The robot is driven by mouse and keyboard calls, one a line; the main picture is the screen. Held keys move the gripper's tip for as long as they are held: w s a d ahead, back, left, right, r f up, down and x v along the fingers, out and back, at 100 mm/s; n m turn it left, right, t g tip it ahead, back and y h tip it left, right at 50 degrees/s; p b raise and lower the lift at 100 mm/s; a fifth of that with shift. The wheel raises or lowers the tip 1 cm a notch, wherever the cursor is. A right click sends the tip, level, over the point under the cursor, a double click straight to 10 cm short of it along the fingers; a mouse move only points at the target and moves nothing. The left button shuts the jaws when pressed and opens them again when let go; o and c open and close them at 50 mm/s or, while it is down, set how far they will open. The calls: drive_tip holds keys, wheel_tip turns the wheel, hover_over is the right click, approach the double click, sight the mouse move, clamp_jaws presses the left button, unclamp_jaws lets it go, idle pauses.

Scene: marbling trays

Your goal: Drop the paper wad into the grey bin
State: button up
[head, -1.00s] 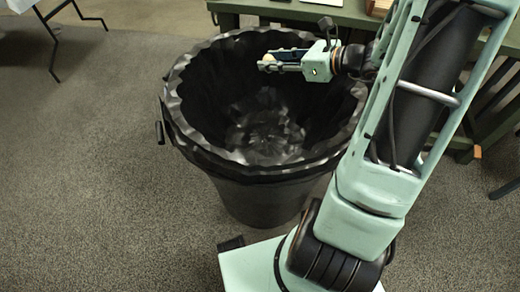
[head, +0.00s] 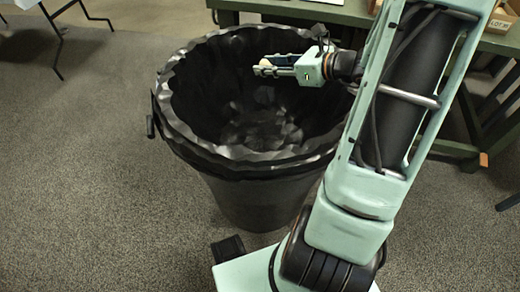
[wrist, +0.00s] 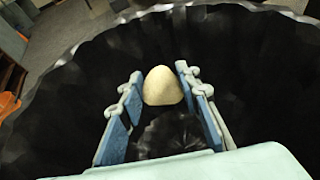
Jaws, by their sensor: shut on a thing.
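A small cream paper wad (head: 266,63) is held at the fingertips of my gripper (head: 262,67), above the opening of the bin. In the wrist view the wad (wrist: 163,87) sits between the two blue finger pads of my gripper (wrist: 160,88), toward their tips. The grey bin (head: 245,198) stands upright on the floor with a dark, crinkled liner folded over its rim. The wrist view shows the dark inside of the bin (wrist: 265,60) beneath and around the fingers. The fingers are inside the rim outline.
A green table (head: 290,9) stands behind the bin, with its leg and lower rail to the right. A dark-legged table (head: 58,35) is at the far left. The carpet (head: 75,170) left of the bin is clear.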

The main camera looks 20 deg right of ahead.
drive_tip(key=shift+f+b, duration=0.7)
drive_tip(key=shift+f, duration=0.65)
drive_tip(key=o, duration=0.9)
drive_tip(key=shift+r, duration=0.1)
drive_tip(key=v, duration=1.2)
